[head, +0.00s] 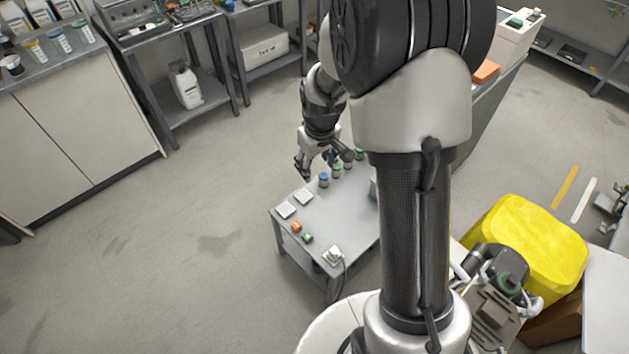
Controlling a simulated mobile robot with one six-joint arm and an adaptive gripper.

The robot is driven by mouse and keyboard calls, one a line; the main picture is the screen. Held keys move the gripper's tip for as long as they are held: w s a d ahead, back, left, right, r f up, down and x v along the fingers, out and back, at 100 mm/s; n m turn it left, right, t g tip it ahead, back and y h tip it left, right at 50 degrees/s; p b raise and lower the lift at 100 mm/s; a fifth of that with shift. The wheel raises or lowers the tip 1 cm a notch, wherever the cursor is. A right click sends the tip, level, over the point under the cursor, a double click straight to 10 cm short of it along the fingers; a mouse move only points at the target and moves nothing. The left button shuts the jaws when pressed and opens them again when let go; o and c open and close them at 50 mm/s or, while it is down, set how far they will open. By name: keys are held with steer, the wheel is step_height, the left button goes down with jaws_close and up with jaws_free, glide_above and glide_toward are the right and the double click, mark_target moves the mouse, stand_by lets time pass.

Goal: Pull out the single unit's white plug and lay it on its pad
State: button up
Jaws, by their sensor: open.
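A small white block with a dark cable (333,256) sits at the near corner of the low grey table (318,218). It looks like the white plug, perhaps in a socket, but it is too small to tell. My gripper (322,166) is open above the table's far end, away from the white block and beyond the pads. I see nothing between its fingers. My arm hides the right part of the table.
A blue-topped jar (323,180) and green-topped jars (336,170) stand near my gripper. A yellow-covered bulk (525,245) and machinery (497,300) stand right of my arm. The floor left is clear.

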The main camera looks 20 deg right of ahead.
step_height(320, 180, down, 12)
steer(key=w+d+g+p, duration=0.1)
steer(key=w+d, duration=0.1)
steer(key=d, duration=0.1)
steer(key=n+g+p, duration=0.1)
steer(key=n+p, duration=0.1)
glide_above(334, 250)
step_height(334, 250, down, 24)
steer(key=shift+d+f, duration=0.1)
steer(key=shift+f, duration=0.05)
steer(key=shift+f, duration=0.15)
step_height(334, 250, down, 8)
steer(key=b, duration=0.6)
steer(key=shift+f+b, duration=0.4)
steer(key=shift+b, duration=0.15)
steer(key=shift+b, duration=0.35)
